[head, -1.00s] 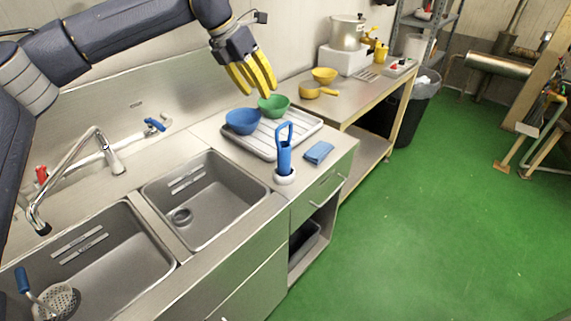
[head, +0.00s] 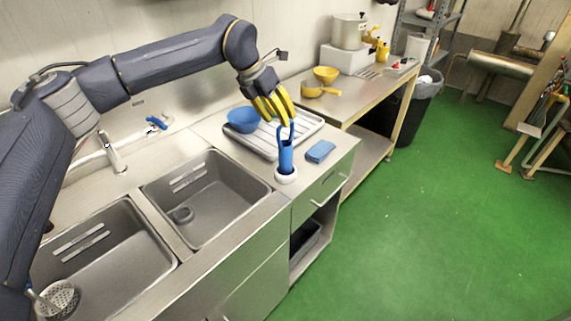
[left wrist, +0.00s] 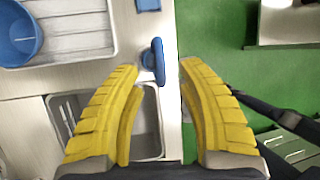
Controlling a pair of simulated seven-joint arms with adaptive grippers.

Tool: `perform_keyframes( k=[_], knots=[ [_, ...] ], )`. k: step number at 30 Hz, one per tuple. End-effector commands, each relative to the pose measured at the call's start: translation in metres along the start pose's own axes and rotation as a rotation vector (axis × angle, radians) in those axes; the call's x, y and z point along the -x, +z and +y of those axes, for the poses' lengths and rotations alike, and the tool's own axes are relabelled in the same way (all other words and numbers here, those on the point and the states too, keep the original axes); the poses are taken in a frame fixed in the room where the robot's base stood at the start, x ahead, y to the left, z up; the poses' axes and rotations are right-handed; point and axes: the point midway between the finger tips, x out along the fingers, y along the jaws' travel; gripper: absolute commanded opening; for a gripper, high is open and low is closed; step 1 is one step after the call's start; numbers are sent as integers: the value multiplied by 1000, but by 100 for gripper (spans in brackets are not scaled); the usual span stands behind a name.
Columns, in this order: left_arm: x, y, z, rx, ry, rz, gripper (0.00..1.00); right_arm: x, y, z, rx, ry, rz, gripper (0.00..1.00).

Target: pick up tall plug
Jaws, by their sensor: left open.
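The tall plug (head: 286,158) is blue with a looped handle on top. It stands upright in a white round base (head: 286,175) on the counter, at the right of the sink. In the left wrist view the plug (left wrist: 158,62) shows from above, between the fingertips and ahead of them. My left gripper (head: 277,117) has yellow fingers and is open. It is just above and beside the loop in the head view; I see no contact for sure. My right gripper is not in view.
A ribbed tray (head: 258,144) with a blue bowl (head: 243,120) lies behind the plug. A blue sponge (head: 320,151) lies to its right. The sink basin (head: 205,197) is at the left. Yellow pans (head: 318,90) stand on the farther table.

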Motion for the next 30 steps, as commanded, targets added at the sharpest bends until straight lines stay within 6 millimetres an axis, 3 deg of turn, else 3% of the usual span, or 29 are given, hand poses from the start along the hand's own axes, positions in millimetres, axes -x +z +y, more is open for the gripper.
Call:
perform_keyframes(
  k=[9,17,27,30],
  knots=[
    [-37,1,-1,2,-1,1,38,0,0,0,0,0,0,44],
    [-38,1,-1,1,0,0,41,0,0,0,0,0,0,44],
    [-38,1,-1,1,0,0,1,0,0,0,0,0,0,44],
    [-38,1,-1,1,0,0,0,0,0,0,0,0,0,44]
  ],
)
